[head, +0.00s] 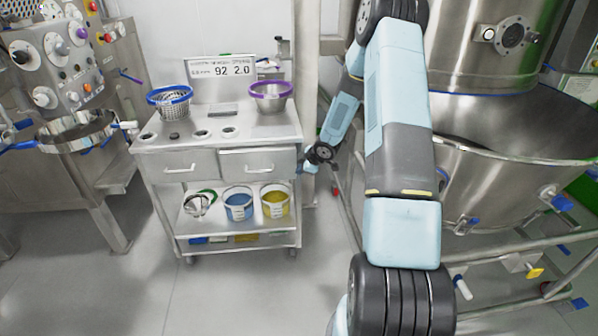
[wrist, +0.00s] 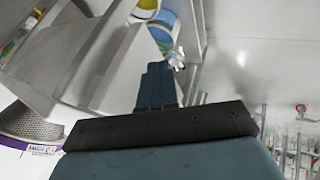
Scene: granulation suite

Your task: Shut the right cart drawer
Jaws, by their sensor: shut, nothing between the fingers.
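The steel cart (head: 160,143) stands left of centre in the head view, with two drawers side by side under its top. The right drawer (head: 240,165) has a bar handle, and its front seems to stand a little forward of the left drawer (head: 190,167); how far is hard to tell. My gripper (head: 308,168) is just right of the right drawer's front, small and partly hidden by my arm. In the wrist view my gripper (wrist: 160,85) is shut and empty, beside grey drawer or cart panels (wrist: 60,50). Contact cannot be told.
A purple-rimmed bowl (head: 271,103) and a blue-rimmed sieve (head: 172,113) sit on the cart top. Several buckets, including a blue one (head: 238,208), stand on its shelf. A large steel vessel (head: 510,180) is at right. The floor (head: 230,295) before the cart is clear.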

